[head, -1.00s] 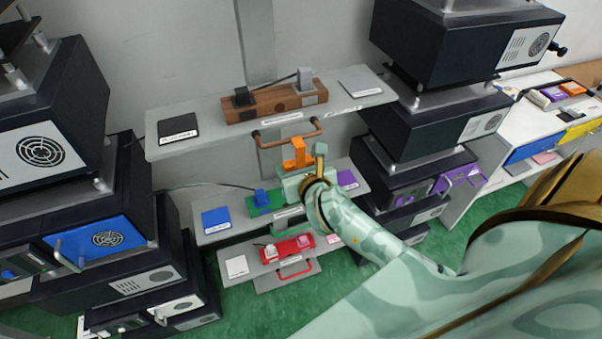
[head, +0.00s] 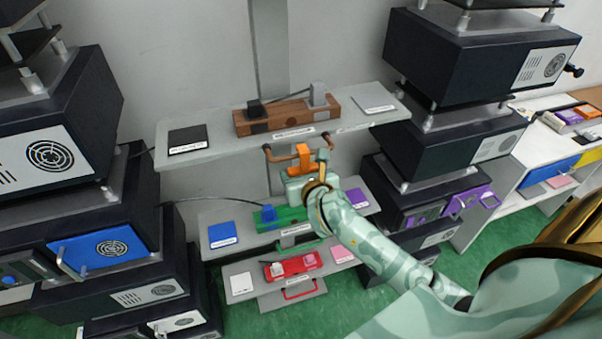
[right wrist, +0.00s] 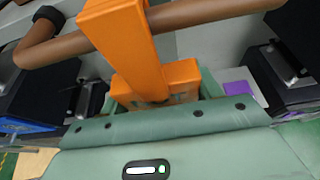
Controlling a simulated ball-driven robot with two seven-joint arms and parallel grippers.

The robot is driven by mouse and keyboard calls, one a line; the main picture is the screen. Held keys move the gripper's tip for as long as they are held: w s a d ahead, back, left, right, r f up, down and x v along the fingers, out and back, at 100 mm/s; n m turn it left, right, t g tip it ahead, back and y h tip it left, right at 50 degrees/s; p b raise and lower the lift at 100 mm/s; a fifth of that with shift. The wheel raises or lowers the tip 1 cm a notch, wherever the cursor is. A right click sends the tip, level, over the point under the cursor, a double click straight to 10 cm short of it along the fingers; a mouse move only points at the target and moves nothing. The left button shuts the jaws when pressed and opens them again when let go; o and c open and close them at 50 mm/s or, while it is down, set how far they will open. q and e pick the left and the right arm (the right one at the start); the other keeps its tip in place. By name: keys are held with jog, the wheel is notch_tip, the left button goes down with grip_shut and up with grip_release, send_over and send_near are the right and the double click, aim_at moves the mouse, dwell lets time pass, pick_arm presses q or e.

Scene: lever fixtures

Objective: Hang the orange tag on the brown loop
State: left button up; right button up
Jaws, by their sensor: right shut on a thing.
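The orange tag (head: 303,152) is a blocky piece with an upright strip on a wider base. My right gripper (head: 299,181) is shut on its base, with the strip pointing up. The brown loop (head: 281,157) is a bar handle below the front edge of the upper shelf. In the head view the tag overlaps the middle of the loop's bar. In the right wrist view the tag's strip (right wrist: 127,40) crosses in front of the loop's bar (right wrist: 205,12), with the base below it. I cannot tell whether it touches or hooks the bar. My left gripper is out of view.
The upper shelf (head: 222,145) carries a brown lever fixture (head: 285,115). Lower shelves hold a green fixture (head: 292,217) and a red fixture (head: 293,265). Dark equipment stacks stand left (head: 75,190) and right (head: 480,75), close to my right arm.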

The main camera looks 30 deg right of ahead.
jog(key=o, duration=1)
jog(key=shift+o, duration=0.2)
